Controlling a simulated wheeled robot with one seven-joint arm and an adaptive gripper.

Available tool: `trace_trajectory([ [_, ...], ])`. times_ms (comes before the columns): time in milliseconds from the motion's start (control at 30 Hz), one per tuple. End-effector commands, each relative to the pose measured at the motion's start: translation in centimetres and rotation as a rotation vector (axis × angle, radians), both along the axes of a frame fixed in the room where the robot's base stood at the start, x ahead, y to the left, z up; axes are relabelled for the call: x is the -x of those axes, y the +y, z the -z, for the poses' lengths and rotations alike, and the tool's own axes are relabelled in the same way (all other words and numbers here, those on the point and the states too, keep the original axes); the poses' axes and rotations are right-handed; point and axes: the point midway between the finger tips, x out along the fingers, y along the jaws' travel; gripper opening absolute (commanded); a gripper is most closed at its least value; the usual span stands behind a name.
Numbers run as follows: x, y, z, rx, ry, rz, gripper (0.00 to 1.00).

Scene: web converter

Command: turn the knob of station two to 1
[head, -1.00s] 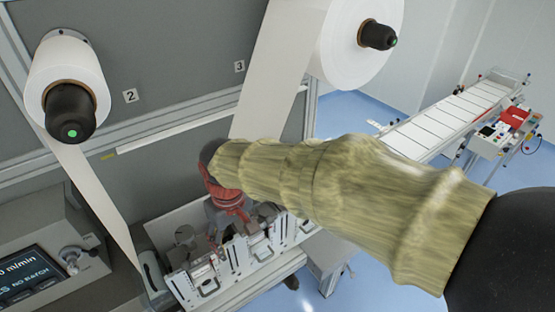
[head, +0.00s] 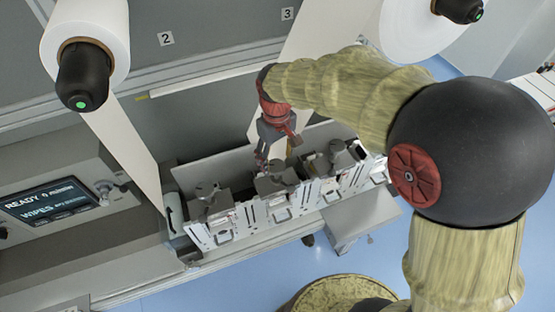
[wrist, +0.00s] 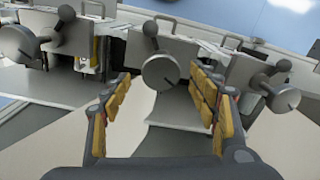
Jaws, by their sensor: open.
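A row of grey stations with round metal knobs stands on the machine. The middle station's knob (wrist: 160,72) has a dark ball-ended lever and sits between my fingers' tips in the wrist view, with no contact visible. The same knob (head: 274,168) shows small in the head view, just below my gripper (head: 273,154). My gripper (wrist: 163,88) is open, with yellow pads on both fingers. One neighbouring knob (wrist: 18,44) is at the left and another (wrist: 282,98) at the right.
Plates numbered 2 (head: 166,38) and 3 (head: 287,14) are on the grey wall. White web hangs from rolls (head: 92,32) behind the stations. A screen (head: 50,202) reading READY is at the left. Neighbouring stations stand close on both sides.

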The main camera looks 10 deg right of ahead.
Motion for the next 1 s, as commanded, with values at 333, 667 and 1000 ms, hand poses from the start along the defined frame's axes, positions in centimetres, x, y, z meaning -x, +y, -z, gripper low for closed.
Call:
trace_trajectory([
  [333,0.0,0.0,2.1,-0.001,-0.002,0.000,0.60],
  [667,0.0,0.0,2.1,-0.001,-0.002,0.000,0.51],
  [1000,0.0,0.0,2.0,-0.001,-0.001,0.000,0.32],
])
